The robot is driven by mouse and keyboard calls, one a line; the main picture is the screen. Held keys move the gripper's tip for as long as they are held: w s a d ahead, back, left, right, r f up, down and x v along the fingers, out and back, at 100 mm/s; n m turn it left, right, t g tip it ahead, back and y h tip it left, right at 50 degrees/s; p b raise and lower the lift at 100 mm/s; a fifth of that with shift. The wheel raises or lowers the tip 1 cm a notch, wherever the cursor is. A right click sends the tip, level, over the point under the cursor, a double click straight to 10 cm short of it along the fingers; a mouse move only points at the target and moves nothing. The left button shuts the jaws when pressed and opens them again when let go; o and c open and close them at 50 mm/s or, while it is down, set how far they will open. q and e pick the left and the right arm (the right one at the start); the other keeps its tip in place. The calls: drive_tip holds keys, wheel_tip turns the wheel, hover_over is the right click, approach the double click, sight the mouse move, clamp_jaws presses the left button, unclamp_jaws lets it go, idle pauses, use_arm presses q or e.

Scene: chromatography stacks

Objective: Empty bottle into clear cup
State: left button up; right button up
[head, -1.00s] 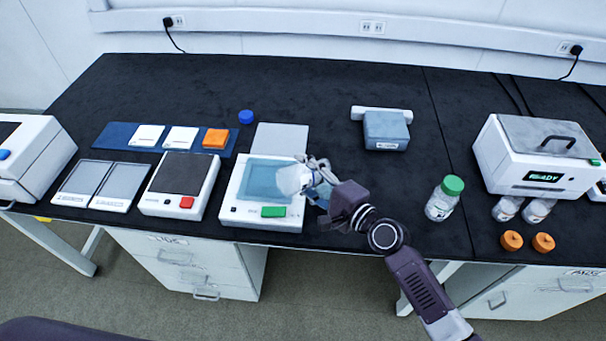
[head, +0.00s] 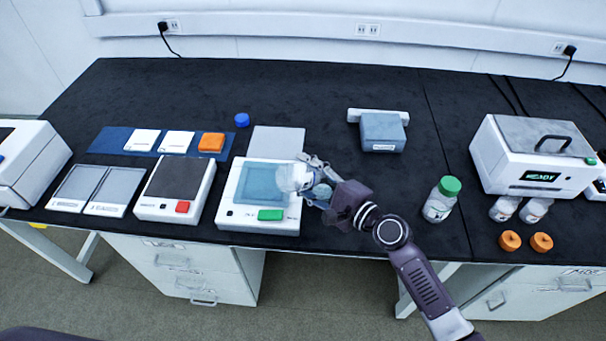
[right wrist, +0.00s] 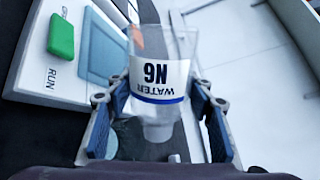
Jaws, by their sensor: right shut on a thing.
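My right gripper (head: 318,172) is shut on a clear bottle (head: 295,177) above the right part of the white device with the green button. In the right wrist view the bottle (right wrist: 160,80) sits between the fingers; its WATER label is upside down and its narrow neck points toward the bottom of the picture. No cap shows on the neck. A clear bluish rounded thing (head: 321,192), perhaps the clear cup, shows just below the gripper, partly hidden by it. I cannot tell whether liquid is in the bottle. My left gripper is not in view.
The device (head: 228,214) with the green RUN button is under the bottle. A blue cap (head: 242,119) lies behind it. A green-capped bottle (head: 440,200) stands right of my arm, near a white READY machine (head: 500,165). Orange caps (head: 510,241) lie at the front edge.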

drive_tip(key=shift+s+a+r+n+h+p, duration=0.35)
drive_tip(key=shift+n+p, duration=0.2)
drive_tip(key=shift+n, duration=0.45)
drive_tip(key=shift+s+a+r+n+t+p, duration=0.2)
drive_tip(key=shift+r+n+p, duration=0.15)
drive_tip(key=shift+n+p, duration=0.2)
drive_tip(key=shift+s+a+r+n+t+p, duration=0.15)
drive_tip(key=shift+r+n+p, duration=0.15)
drive_tip(key=shift+n+p, duration=0.25)
drive_tip(key=shift+n+h, duration=0.25)
drive_tip(key=shift+n, duration=0.05)
drive_tip(key=shift+s, duration=0.1)
